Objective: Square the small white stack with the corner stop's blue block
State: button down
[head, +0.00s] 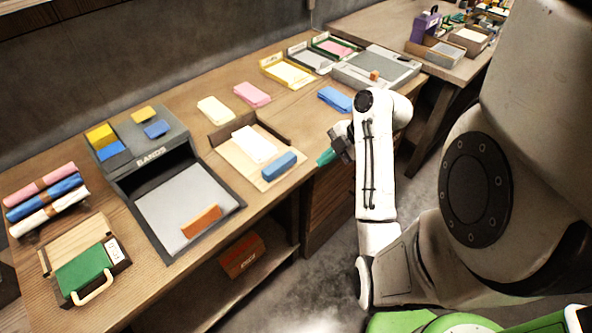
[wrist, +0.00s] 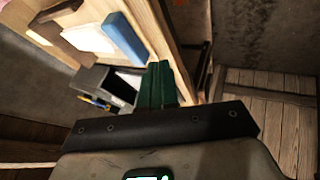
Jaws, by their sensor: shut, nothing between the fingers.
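The corner stop (head: 222,150) is a pale board with dark raised walls, lying on the bench. The small white stack (head: 254,144) lies on its board, seen also in the wrist view (wrist: 88,39). The blue block (head: 278,166) lies on the same board, nearer the bench's front edge, apart from the stack. It shows in the wrist view too (wrist: 126,38). My gripper (head: 326,157), with green fingers, is to the right of the blue block, apart from it. In the wrist view its fingers (wrist: 157,84) are together with nothing between them.
A grey bands station (head: 150,150) with an orange block stands left of the corner stop. Cream (head: 215,110), pink (head: 252,94) and blue (head: 335,99) stacks lie behind and to the right. Trays (head: 288,72) line the back. Open floor lies before the bench.

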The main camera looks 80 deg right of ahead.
aim_at(280, 166)
jog(key=shift+f, duration=0.1)
jog(key=w+f, duration=0.2)
jog(key=w+f+b, duration=0.1)
jog(key=w+f, duration=0.2)
jog(key=w+d+f+b, duration=0.1)
jog(key=w+f, duration=0.1)
jog(key=w, duration=0.1)
jog(key=shift+w+f, duration=0.25)
jog(key=shift+f, duration=0.05)
jog(key=shift+w+d, duration=0.2)
jog(key=shift+w, duration=0.3)
